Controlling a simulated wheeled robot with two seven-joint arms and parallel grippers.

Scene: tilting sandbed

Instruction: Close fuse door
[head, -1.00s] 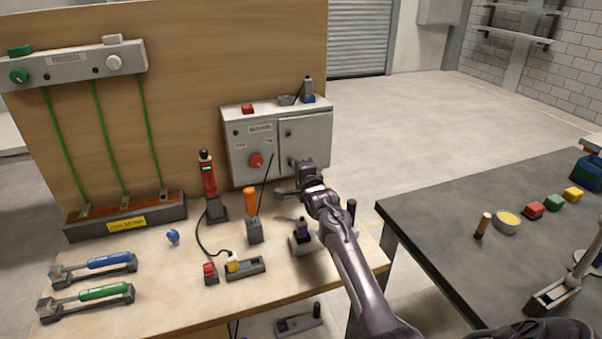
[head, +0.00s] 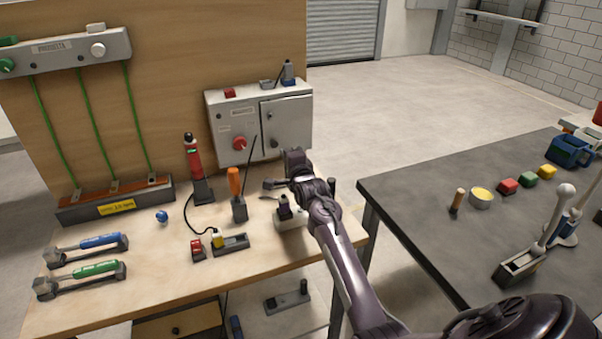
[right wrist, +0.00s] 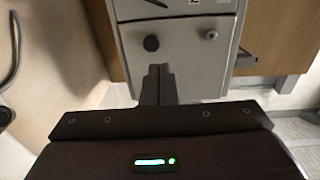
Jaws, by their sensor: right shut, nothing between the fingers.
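The grey fuse box (head: 236,125) stands at the back of the wooden bench, against the board. Its door (head: 292,118) is the right half of the front, with a dark knob low on its left side. The door looks about flush with the box; I cannot tell whether it is fully shut. My right gripper (head: 293,154) is shut and empty just in front of the door's lower edge. In the right wrist view its closed fingers (right wrist: 158,80) point at the door (right wrist: 180,45), below the dark knob; contact is unclear. My left gripper is not in view.
An orange-handled tool (head: 234,182) and a red device (head: 193,160) stand left of my right arm. A white-based holder (head: 290,218) is close to my right forearm. A dark table (head: 420,215) with small coloured blocks lies right. Floor between is clear.

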